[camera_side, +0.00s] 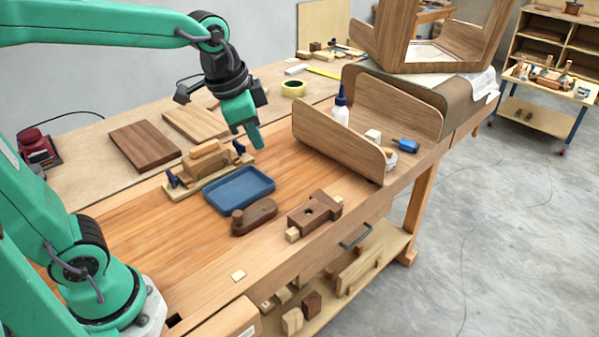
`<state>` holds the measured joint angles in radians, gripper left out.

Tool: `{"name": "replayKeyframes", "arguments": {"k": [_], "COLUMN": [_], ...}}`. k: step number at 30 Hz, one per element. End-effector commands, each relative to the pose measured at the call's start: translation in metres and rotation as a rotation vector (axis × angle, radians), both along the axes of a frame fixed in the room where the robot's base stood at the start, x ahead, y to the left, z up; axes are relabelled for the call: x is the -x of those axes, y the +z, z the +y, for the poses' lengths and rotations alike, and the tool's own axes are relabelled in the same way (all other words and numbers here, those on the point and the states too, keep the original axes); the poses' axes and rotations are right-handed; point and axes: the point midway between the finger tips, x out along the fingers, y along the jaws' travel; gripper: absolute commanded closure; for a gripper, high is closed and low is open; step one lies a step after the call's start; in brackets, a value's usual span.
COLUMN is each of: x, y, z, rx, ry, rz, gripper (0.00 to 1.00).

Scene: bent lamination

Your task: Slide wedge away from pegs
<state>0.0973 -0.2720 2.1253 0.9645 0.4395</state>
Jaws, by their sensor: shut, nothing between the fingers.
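My gripper (257,143) is shut and empty, pointing down above the bench, just right of a wooden fixture. This fixture has a light base board (222,181), stacked light wood pieces (207,157) and dark blue upright parts at both ends, which may be the pegs. The right blue part (239,147) is close to my fingertips in the picture; I cannot tell if they touch. I cannot tell for certain which wood piece is the wedge. A blue tray (240,188) lies in front of the fixture, below my gripper.
A dark wooden plane-like block (254,216) and a brown block with a hole (315,213) lie near the front edge. A bent-wood tray (340,150) holds a glue bottle (340,110). The bench's left front is mostly clear.

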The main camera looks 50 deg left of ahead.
Motion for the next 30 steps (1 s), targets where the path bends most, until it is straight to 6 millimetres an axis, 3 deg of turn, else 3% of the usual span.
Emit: {"name": "replayKeyframes", "arguments": {"k": [14, 30], "x": [-0.088, -0.167], "y": [-0.034, -0.117], "z": [-0.041, -0.098], "rx": [-0.102, -0.178], "ry": [-0.397, -0.851], "rz": [0.118, 0.237], "gripper": [1.00, 1.00]}}
